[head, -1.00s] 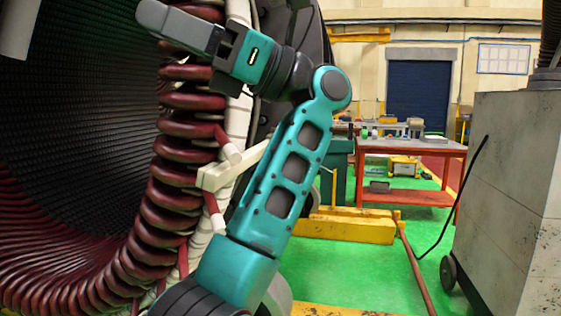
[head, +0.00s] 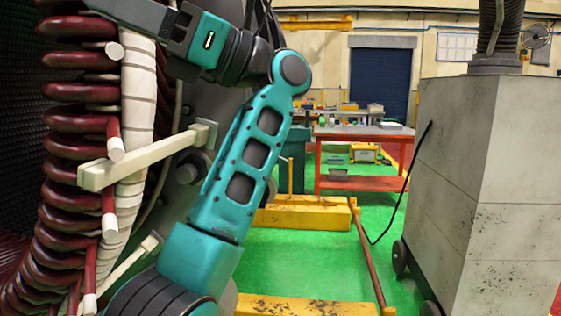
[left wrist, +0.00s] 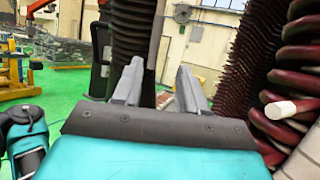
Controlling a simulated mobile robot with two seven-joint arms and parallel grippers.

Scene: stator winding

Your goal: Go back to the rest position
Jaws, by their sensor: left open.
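My left gripper (left wrist: 159,84) is open in the left wrist view, its two grey fingers apart with nothing between them. In the head view my left arm rises from the bottom left, bends at a teal elbow, and the dark left gripper (head: 130,10) points left at the top edge, in front of the stator's dark red coil ends (head: 75,175). I cannot tell how large the gap to the coils is. Coil ends also show to the right of the fingers in the left wrist view (left wrist: 295,60). My right gripper is out of view.
A pale bar (head: 145,160) juts from the stator beside my arm. A large grey cabinet (head: 490,180) on wheels stands at the right. A red workbench (head: 360,140) is behind. Green floor (head: 300,250) lies open between, with yellow beams (head: 300,215) on it.

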